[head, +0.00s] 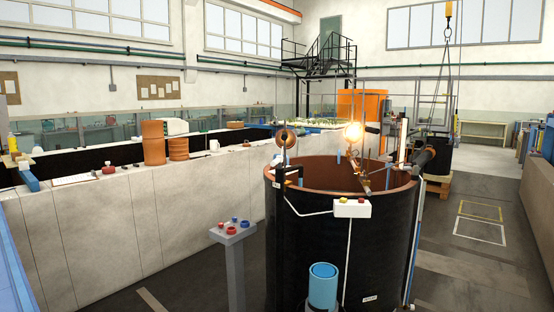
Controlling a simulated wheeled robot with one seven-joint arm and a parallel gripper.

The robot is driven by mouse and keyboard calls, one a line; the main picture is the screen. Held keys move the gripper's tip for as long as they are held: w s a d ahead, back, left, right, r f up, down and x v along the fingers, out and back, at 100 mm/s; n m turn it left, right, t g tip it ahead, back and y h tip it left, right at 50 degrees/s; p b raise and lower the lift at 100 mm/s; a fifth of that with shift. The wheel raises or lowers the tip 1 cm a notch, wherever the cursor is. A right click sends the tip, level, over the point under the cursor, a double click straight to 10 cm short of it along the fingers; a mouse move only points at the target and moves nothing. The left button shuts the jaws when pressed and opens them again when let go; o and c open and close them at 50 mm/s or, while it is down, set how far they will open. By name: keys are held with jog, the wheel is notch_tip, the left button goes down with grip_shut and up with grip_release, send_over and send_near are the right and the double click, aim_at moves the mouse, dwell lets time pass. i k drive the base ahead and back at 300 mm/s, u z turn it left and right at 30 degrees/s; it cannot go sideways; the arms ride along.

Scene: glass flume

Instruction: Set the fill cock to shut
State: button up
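A large black round tank (340,245) with a reddish-brown rim stands right of centre. A small brass-coloured fitting (364,184) with a pipe shows over its open top; it may be the fill cock, but I cannot tell for sure. It is too small to read whether it is open or shut. My gripper is not in view.
A grey pedestal (234,236) with red and blue knobs stands left of the tank. A white box (352,208) with buttons hangs on the tank's front. A blue cylinder (322,286) stands close before it. A long pale wall (120,225) runs left. Open floor lies right.

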aim_at(279, 158)
jog(key=z, duration=0.15)
jog(key=i, duration=2.15)
